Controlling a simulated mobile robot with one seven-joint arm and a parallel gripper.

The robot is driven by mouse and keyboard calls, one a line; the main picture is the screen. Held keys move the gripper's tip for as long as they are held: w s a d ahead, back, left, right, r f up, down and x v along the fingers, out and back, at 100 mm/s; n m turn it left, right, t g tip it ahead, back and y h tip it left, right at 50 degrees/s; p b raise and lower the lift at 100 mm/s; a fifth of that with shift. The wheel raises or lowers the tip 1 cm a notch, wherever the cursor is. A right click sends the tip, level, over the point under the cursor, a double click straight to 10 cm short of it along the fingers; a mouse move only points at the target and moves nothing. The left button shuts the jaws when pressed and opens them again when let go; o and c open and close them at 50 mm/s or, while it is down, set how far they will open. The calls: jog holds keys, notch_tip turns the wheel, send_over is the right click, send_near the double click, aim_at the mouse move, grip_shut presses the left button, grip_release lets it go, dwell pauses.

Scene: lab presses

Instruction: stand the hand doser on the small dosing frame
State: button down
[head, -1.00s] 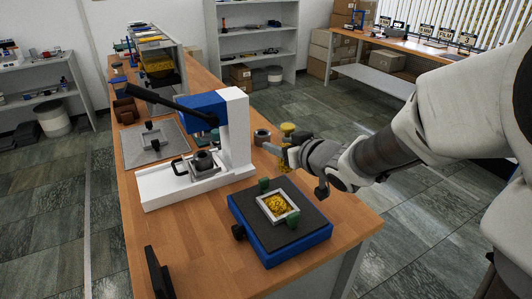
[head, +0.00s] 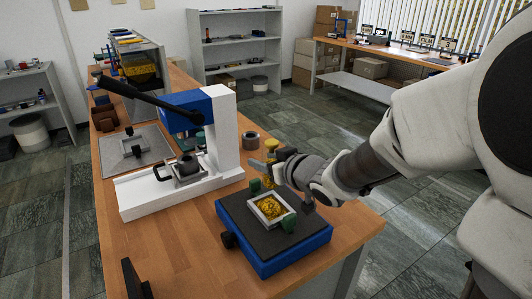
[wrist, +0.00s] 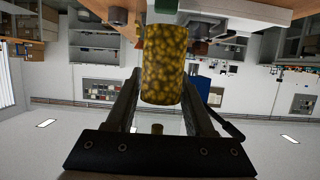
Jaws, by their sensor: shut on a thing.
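The hand doser (head: 271,145), a clear cylinder of yellow grains with a yellow top, is held about upright in my gripper (head: 272,165). It fills the space between the jaws in the wrist view (wrist: 163,65), which shows the room upside down. The small dosing frame (head: 252,212) is a pale square rim with yellow grains inside, on a dark pad over a blue base. Green pieces stand at two of its sides. The doser is behind the frame in the head view. The gripper hides its middle, and I cannot tell its exact height above the pad.
A white and blue press (head: 222,130) with a long black lever stands to the left, close to my gripper. A grey ring-shaped cup (head: 251,141) is behind. A black upright piece (head: 134,280) stands at the near left. The wooden bench (head: 185,240) between is clear.

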jog(key=shift+f+b, duration=2.6)
jog(key=shift+f, duration=0.5)
jog(key=shift+f, duration=0.4)
jog(key=shift+c, duration=1)
grip_release()
